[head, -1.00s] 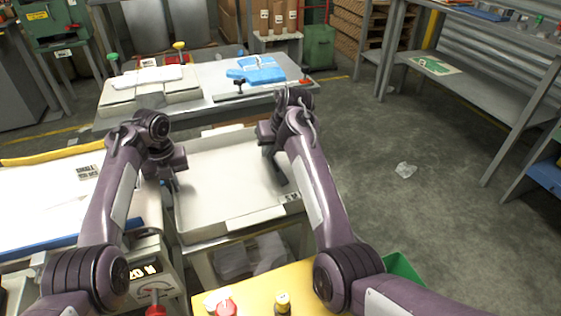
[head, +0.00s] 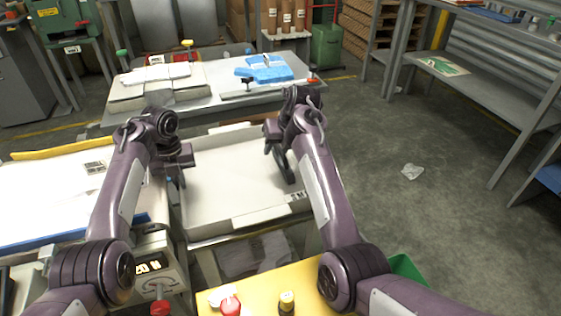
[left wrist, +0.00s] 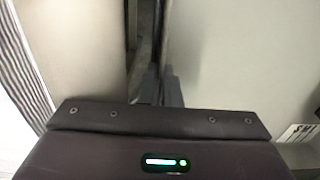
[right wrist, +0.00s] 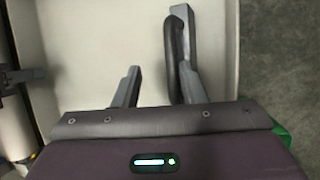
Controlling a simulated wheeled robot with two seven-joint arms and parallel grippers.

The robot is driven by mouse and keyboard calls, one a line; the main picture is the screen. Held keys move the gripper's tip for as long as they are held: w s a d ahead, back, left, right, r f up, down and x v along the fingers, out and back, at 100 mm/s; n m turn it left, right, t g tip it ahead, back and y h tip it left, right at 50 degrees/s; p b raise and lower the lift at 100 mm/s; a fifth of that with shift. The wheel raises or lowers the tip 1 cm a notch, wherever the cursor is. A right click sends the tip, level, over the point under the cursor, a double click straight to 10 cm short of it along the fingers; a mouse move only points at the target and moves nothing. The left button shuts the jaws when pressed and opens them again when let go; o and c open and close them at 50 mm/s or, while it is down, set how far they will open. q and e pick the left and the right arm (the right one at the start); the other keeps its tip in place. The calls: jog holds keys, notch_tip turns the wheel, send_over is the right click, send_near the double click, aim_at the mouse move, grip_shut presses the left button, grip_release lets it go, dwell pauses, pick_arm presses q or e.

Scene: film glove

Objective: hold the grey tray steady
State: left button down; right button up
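The grey tray (head: 228,165) is a shallow, pale box with low walls in the middle of the head view. Its inside looks empty, and a small label sits at its near right corner. My left gripper (head: 179,182) is at the tray's left wall. In the left wrist view its fingers (left wrist: 161,85) are close together, with the thin wall between them. My right gripper (head: 283,168) is over the tray's right part, inside the right wall. In the right wrist view its fingers (right wrist: 157,70) stand apart with tray floor below; a dark curved piece lies along the right finger.
A bench with a blue item (head: 262,68) and white sheets (head: 155,76) stands behind the tray. A white-topped table (head: 50,195) is at left. A yellow surface (head: 260,290) with red and yellow knobs is in front. Open floor with clear crumpled film (head: 412,171) lies at right.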

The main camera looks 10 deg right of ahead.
jog(key=v, duration=1.2)
pick_arm(q)
jog(key=c, duration=1.6)
grip_release()
pick_arm(e)
jog(key=shift+d, duration=0.1)
pick_arm(q)
jog(key=shift+o, duration=0.2)
jog(key=shift+r, duration=0.1)
